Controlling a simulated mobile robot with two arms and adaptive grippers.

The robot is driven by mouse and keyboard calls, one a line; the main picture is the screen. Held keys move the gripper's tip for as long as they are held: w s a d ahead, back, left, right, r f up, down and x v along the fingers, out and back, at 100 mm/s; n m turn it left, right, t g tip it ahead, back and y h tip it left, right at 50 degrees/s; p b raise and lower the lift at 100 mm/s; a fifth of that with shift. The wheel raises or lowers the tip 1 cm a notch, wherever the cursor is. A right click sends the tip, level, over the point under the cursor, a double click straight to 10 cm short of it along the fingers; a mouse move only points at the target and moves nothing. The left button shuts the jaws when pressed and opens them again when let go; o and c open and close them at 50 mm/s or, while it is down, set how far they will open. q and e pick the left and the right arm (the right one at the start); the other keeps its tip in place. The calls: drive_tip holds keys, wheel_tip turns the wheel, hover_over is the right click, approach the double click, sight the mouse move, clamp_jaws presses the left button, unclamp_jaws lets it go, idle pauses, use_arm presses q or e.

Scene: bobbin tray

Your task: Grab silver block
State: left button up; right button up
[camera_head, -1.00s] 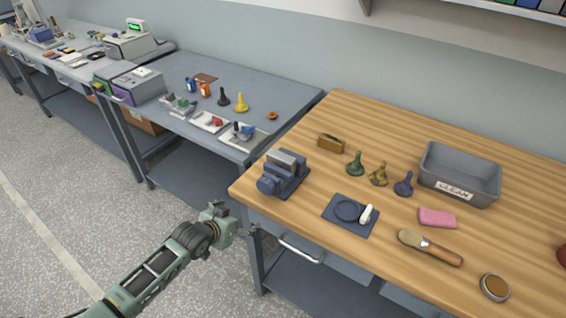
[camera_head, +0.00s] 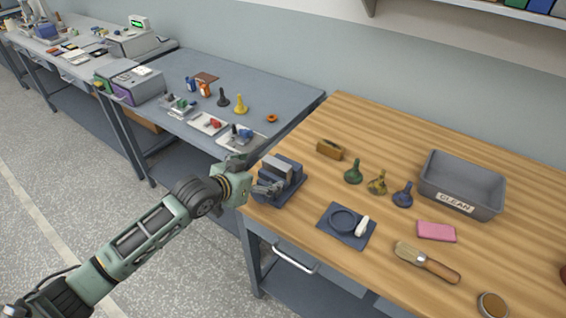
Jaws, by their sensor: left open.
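A dark blue vise (camera_head: 286,186) stands at the left corner of the wooden bench. A silver-grey block (camera_head: 281,164) shows at its top, seemingly between the jaws; its lower part is hidden. My left gripper (camera_head: 254,175) is open at the vise's left side. One finger is behind and left of the vise, and the other overlaps the vise's front. I cannot tell whether a finger touches the vise or the block. My right gripper is not in view.
The wooden bench (camera_head: 330,120) also holds a brown wooden block (camera_head: 330,150), several small funnel-shaped pieces, a blue mat (camera_head: 331,236), a pink sponge (camera_head: 436,231), a brush (camera_head: 427,262) and a grey CLEAN bin (camera_head: 452,207). A grey bench (camera_head: 275,88) adjoins at the left.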

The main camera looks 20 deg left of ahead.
sight(273, 168)
use_arm(q)
drive_tip(key=shift+w+d, duration=0.4)
drive_tip(key=shift+w, duration=0.35)
drive_tip(key=shift+w+f, duration=0.2)
drive_tip(key=shift+w+d+f+p, duration=0.2)
drive_tip(key=shift+w+f+p, duration=0.1)
drive_tip(key=shift+w+p, duration=0.35)
drive_tip(key=p+x, duration=0.1)
drive_tip(key=x, duration=0.2)
drive_tip(key=shift+w+d+f, duration=0.1)
drive_tip(key=shift+w+f, duration=0.25)
drive_tip(key=shift+w, duration=0.1)
drive_tip(key=c, duration=1.3)
drive_tip(key=shift+r, duration=0.1)
drive_tip(key=c, duration=0.3)
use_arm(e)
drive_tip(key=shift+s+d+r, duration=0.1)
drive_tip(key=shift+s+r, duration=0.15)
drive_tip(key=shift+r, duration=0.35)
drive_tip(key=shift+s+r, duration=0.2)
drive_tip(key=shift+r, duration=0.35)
